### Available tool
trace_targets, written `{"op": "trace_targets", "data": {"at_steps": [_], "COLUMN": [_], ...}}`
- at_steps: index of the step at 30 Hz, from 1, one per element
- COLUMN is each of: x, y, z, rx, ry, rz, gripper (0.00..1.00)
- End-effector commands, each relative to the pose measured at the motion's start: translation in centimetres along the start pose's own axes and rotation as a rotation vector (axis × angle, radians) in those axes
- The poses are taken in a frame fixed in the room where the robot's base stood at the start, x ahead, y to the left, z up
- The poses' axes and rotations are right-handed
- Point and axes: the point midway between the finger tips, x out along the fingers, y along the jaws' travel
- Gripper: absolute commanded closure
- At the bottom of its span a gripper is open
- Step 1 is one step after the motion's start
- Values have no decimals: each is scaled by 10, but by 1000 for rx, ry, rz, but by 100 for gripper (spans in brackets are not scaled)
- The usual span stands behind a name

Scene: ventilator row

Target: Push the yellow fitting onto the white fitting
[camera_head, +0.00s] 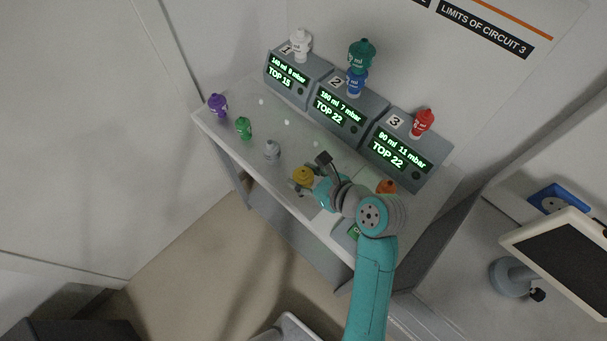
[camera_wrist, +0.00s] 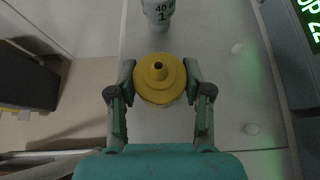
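The yellow fitting (camera_head: 303,175) stands near the front edge of the table, at the right end of a row of fittings. In the wrist view the yellow fitting (camera_wrist: 160,80) is upright, its round top and centre hole facing the camera. My gripper (camera_wrist: 160,85) has one finger on each side of it, and both seem to touch its sides. In the head view my gripper (camera_head: 315,180) hides part of it. The white fitting (camera_head: 301,45) sits upright on the ventilator marked 1 (camera_head: 284,74), at the back left, apart from my gripper.
A grey fitting (camera_head: 272,150), a green one (camera_head: 243,127) and a purple one (camera_head: 218,104) stand left of the yellow. Ventilator 2 (camera_head: 340,108) bears stacked blue and dark green fittings; ventilator 3 (camera_head: 402,147) bears a red one. An orange fitting (camera_head: 386,187) is near my arm.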

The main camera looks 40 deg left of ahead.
Motion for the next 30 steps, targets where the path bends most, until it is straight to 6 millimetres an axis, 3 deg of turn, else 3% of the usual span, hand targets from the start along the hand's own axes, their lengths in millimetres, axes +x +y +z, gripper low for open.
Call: {"op": "trace_targets", "data": {"at_steps": [1,2,30], "x": [0,0,-15], "y": [0,0,0], "z": [0,0,25], "rx": [0,0,-1], "ry": [1,1,0], "rz": [0,0,0], "gripper": [94,100,100]}}
